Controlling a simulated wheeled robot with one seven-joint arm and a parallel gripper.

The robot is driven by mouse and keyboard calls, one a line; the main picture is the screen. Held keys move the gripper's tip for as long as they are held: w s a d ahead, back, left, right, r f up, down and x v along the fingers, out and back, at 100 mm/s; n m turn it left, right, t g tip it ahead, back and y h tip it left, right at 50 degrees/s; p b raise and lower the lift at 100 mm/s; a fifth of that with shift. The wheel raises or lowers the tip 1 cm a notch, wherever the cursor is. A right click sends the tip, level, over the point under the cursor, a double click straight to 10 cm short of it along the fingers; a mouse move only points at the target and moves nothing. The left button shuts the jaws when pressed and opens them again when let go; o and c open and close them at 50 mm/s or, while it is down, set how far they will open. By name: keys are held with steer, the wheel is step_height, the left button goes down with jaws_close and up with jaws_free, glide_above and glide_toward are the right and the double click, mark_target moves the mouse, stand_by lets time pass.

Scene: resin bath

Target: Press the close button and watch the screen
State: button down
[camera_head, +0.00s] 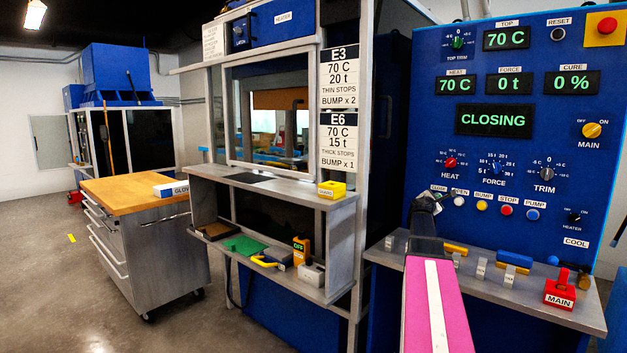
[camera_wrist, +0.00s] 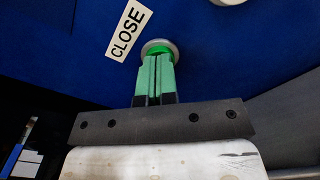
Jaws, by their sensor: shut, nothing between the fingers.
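The blue control panel carries a large screen (camera_head: 494,120) that reads "CLOSING" in green. In the wrist view, the close button (camera_wrist: 159,46) is green with a pale ring, beside a tilted "CLOSE" label (camera_wrist: 128,31). My gripper (camera_wrist: 155,62) is shut and empty. Its green fingertips overlap the button's lower part and appear to touch it; how far the button is pressed cannot be told. In the head view, my gripper (camera_head: 437,196) is at the left end of the button row and hides the close button.
Smaller displays read 70 C (camera_head: 506,39), heat 70 C (camera_head: 455,84), force 0 t (camera_head: 515,83) and cure 0% (camera_head: 572,82). A yellow button (camera_head: 482,206) and red stop button (camera_head: 506,211) sit to the right. A ledge (camera_head: 560,312) with a red MAIN block (camera_head: 560,292) lies below.

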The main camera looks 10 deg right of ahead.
steer(key=shift+s+a, duration=0.1)
steer(key=v, duration=0.5)
stand_by(0.4)
steer(key=shift+s+a, duration=0.15)
stand_by(4.0)
